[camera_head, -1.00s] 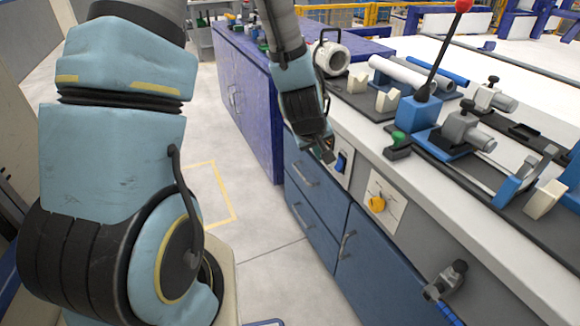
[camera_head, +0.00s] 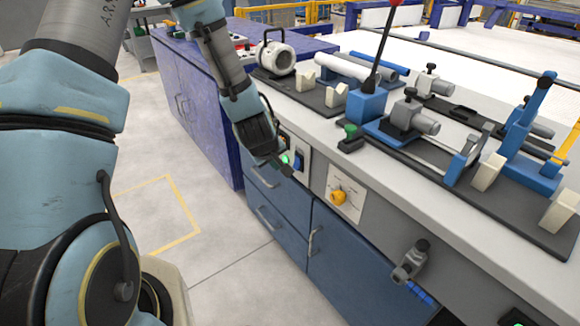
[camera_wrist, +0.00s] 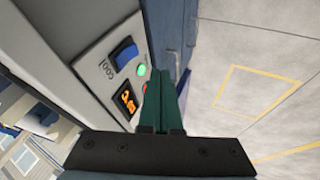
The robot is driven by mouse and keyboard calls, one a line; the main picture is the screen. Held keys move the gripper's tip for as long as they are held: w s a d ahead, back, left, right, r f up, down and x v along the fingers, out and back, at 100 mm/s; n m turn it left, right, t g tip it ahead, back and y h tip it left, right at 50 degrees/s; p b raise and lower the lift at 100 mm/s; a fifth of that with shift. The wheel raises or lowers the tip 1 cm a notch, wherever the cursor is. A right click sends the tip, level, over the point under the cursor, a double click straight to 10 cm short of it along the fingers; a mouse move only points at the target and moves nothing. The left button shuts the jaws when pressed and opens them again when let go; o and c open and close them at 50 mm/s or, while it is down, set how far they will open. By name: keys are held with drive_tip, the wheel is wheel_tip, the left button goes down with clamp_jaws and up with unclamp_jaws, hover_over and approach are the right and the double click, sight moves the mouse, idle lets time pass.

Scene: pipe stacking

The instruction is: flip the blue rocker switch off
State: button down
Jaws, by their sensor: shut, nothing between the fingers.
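The blue rocker switch (camera_head: 299,160) sits on a light plate on the grey bench front, above the blue drawers. In the wrist view the blue rocker (camera_wrist: 125,54) is at the upper left, its plate facing the camera at a slant. A lit green lamp (camera_wrist: 141,70) is beside it; it also glows in the head view (camera_head: 285,159). My gripper (camera_head: 289,171) is shut and empty, just left of and below the switch in the head view. In the wrist view its green fingers (camera_wrist: 172,76) lie together, apart from the rocker. I cannot tell which way the rocker is tilted.
An orange display (camera_wrist: 127,101) and a red button (camera_wrist: 144,88) share the switch's panel. Pipe fixtures crowd the bench top. The floor at left is clear.

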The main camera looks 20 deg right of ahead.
sight(295, 165)
drive_tip(key=w+d+f+p, duration=0.1)
drive_tip(key=w+d+f, duration=0.2)
drive_tip(key=d+f, duration=0.2)
drive_tip(key=shift+d+f+p, duration=0.15)
drive_tip(key=shift+d+p, duration=0.2)
drive_tip(key=shift+d, duration=0.05)
drive_tip(key=shift+f, duration=0.1)
drive_tip(key=b, duration=0.3)
drive_tip(key=shift+d+h, duration=0.3)
drive_tip(key=shift+h, duration=0.1)
drive_tip(key=shift+w+r+p, duration=0.1)
drive_tip(key=shift+r+p, duration=0.5)
drive_tip(key=shift+r, duration=0.2)
drive_tip(key=shift+d, duration=0.1)
